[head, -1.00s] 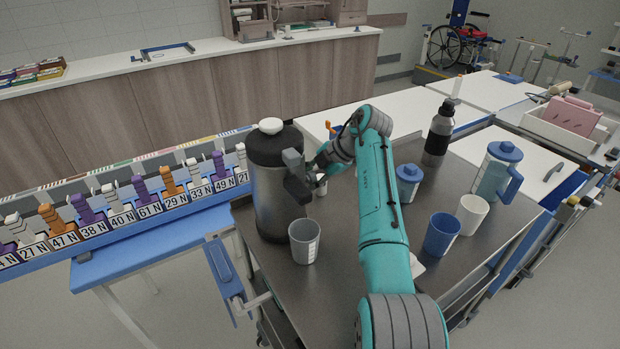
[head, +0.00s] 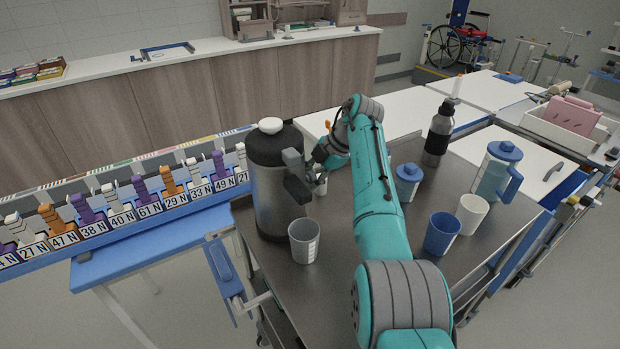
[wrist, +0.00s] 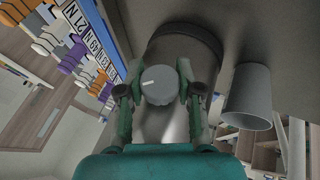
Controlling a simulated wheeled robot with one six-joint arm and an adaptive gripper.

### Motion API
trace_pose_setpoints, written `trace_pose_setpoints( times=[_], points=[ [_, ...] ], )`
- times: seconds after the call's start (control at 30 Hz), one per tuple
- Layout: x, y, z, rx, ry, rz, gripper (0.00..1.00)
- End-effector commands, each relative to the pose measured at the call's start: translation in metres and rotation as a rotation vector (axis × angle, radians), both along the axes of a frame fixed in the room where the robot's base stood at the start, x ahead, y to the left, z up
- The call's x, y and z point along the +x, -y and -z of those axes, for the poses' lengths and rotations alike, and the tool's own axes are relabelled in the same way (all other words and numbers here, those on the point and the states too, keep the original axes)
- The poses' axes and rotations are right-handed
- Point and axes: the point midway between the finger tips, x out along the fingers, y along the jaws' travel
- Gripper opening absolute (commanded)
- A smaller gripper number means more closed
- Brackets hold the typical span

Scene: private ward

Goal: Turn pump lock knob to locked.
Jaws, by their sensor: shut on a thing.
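The pump pot (head: 270,190) is a tall grey metal dispenser with a black top band, a white cap and a dark handle or spout on its right side. It stands upright at the left of the metal cart top. The round grey lock knob (wrist: 158,86) shows on the pot's side in the wrist view, with a white pointer mark towards the left. My gripper (wrist: 157,88) has its fingers on both sides of the knob and is shut on it. In the head view my gripper (head: 318,172) is at the pot's right side, and the knob is hidden there.
A grey cup (head: 304,242) stands close in front of the pot. A lidded blue cup (head: 407,182), a blue cup (head: 441,235), a white cup (head: 471,214), a jug (head: 496,172) and a black bottle (head: 438,135) stand to the right on the cart (head: 335,285).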

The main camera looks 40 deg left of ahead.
Motion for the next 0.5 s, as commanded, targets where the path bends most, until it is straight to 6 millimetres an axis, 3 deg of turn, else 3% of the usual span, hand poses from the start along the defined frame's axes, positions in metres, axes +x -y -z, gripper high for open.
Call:
trace_pose_setpoints(
  times=[0.03,0.1,0.13,0.5],
  points=[
    [0.0000,0.0006,0.0011,-0.001,-0.001,0.001,0.42],
    [0.0000,0.0005,0.0010,-0.001,-0.001,0.001,0.60],
    [0.0000,0.0004,0.0009,-0.001,-0.001,0.001,0.61],
    [0.0014,0.0023,-0.0040,0.001,0.000,0.000,0.61]
  ],
)
